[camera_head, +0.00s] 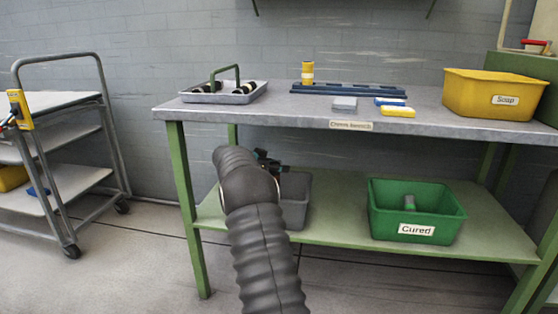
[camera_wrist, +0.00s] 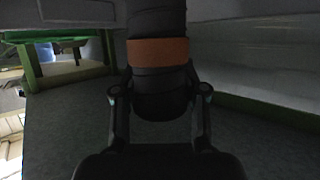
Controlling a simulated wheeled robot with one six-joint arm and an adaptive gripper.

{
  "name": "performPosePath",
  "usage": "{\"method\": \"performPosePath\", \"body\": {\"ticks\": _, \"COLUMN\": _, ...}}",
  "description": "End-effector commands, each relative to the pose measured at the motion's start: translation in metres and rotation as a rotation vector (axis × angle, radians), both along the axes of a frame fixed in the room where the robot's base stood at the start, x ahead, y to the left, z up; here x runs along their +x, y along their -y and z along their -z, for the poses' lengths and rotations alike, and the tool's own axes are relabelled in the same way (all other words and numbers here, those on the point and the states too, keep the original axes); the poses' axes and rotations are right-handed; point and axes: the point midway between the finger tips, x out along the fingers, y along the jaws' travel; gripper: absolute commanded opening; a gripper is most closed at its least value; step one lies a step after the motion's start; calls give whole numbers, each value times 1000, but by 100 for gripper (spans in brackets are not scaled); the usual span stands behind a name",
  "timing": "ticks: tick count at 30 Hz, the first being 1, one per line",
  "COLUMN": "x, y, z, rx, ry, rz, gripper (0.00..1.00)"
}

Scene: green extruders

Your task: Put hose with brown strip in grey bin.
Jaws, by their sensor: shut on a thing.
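A black hose with a brown strip (camera_wrist: 158,52) is between the two fingers of my gripper (camera_wrist: 159,92) in the wrist view. The gripper is shut on it. In the head view my gripper (camera_head: 268,160) shows small and dark beyond my arm, under the tabletop and by the upper left of the grey bin (camera_head: 297,208). The hose cannot be made out there. The grey bin stands on the green lower shelf, its left part and inside largely hidden by my arm.
The green bench (camera_head: 340,125) has its tabletop close above my gripper. A green bin labelled Cured (camera_head: 385,228) holds a grey piece, right of the grey bin. On top are a tray (camera_head: 212,97), small blocks and a yellow Soap bin (camera_head: 470,97). A cart (camera_head: 75,185) stands left.

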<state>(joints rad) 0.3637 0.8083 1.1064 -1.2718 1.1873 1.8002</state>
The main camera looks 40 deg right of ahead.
Motion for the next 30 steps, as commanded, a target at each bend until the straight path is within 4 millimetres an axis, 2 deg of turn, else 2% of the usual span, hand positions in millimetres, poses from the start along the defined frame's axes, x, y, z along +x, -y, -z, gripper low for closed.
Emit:
{"method": "performPosePath", "body": {"ticks": 6, "x": 0, "y": 0, "z": 14, "rx": -1, "ry": -1, "rz": 1, "gripper": 0}}
{"method": "performPosePath", "body": {"ticks": 16, "x": 0, "y": 0, "z": 17, "rx": -1, "ry": -1, "rz": 0, "gripper": 0}}
{"method": "performPosePath", "body": {"ticks": 17, "x": 0, "y": 0, "z": 17, "rx": -1, "ry": -1, "rz": 0, "gripper": 44}}
{"method": "performPosePath", "body": {"ticks": 20, "x": 0, "y": 0, "z": 17, "rx": -1, "ry": -1, "rz": 0, "gripper": 69}}
{"method": "performPosePath", "body": {"ticks": 21, "x": 0, "y": 0, "z": 17, "rx": -1, "ry": -1, "rz": 0, "gripper": 72}}
{"method": "performPosePath", "body": {"ticks": 30, "x": 0, "y": 0, "z": 17, "rx": 0, "ry": -1, "rz": 0, "gripper": 72}}
